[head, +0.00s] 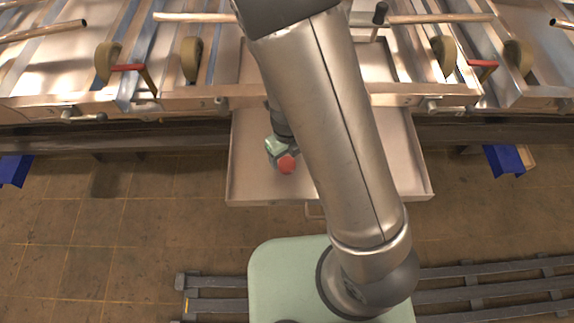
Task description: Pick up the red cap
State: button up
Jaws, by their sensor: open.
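The red cap (287,164) shows as a small round red shape over the pale metal tray (250,186), left of the tray's middle. My gripper (280,160) is at the cap, just above and to its left in the picture. Its jaws are open. The far side of the cap is partly hidden by the gripper, and I cannot tell whether the jaws touch it or stand around it. My arm covers the middle of the tray.
Metal rails and frames with wheels (192,60) and red-handled levers (127,68) stand behind the tray. Blue brackets (503,160) are at both sides. The tray has low raised rims.

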aim_at(287, 163)
notch_tip(287, 163, down, 4)
jog(key=shift+s+f+b, duration=0.1)
jog(key=shift+f+b, duration=0.1)
jog(key=shift+b, duration=0.55)
jog(key=c, duration=1.1)
jog(key=shift+o, duration=0.2)
jog(key=shift+r, duration=0.2)
